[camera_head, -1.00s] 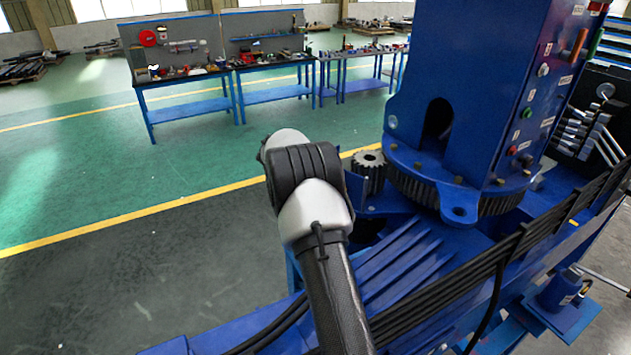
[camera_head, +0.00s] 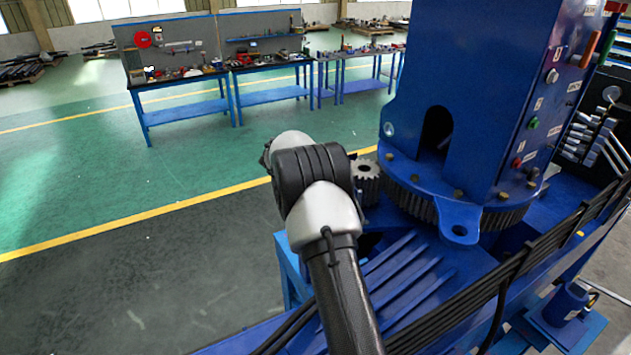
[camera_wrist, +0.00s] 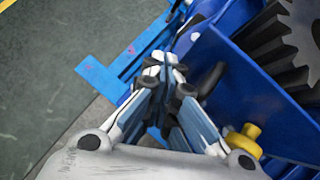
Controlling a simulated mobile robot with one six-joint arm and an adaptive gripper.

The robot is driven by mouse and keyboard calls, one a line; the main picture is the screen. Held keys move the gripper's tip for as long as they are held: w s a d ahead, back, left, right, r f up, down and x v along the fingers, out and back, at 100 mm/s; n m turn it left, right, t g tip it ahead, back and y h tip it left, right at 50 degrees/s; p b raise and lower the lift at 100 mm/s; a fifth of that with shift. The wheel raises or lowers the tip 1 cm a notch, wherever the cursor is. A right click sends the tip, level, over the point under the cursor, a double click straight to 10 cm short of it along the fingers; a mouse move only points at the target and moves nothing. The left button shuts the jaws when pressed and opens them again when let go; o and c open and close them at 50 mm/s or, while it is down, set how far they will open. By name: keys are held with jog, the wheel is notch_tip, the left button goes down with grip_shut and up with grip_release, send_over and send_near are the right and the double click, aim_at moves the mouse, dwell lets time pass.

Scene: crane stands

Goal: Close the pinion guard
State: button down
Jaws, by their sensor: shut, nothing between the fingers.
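The pinion (camera_head: 366,182), a small grey gear, stands beside the large ring gear (camera_head: 415,203) under the blue tower. Dark gear teeth (camera_wrist: 280,50) fill the upper right of the wrist view. A blue plate (camera_wrist: 245,88) stands beside them and looks like the pinion guard; a black curved part and a yellow knob (camera_wrist: 243,140) are close to it. How far the guard is open I cannot tell. My gripper (camera_wrist: 166,62) is shut and empty, its tips left of the plate, over or near blue framework; contact is unclear. In the head view my arm hides the gripper.
The blue tower (camera_head: 470,90) rises right of the pinion. Black cables (camera_head: 480,285) run along the blue base, beside raised blue ribs (camera_head: 410,270). Workbenches (camera_head: 185,95) stand far behind. The floor (camera_head: 130,290) to the left is clear.

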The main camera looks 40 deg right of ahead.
jog(key=v, duration=1.2)
jog(key=shift+a, duration=0.2)
jog(key=shift+s+r, duration=0.1)
jog(key=shift+s, duration=0.05)
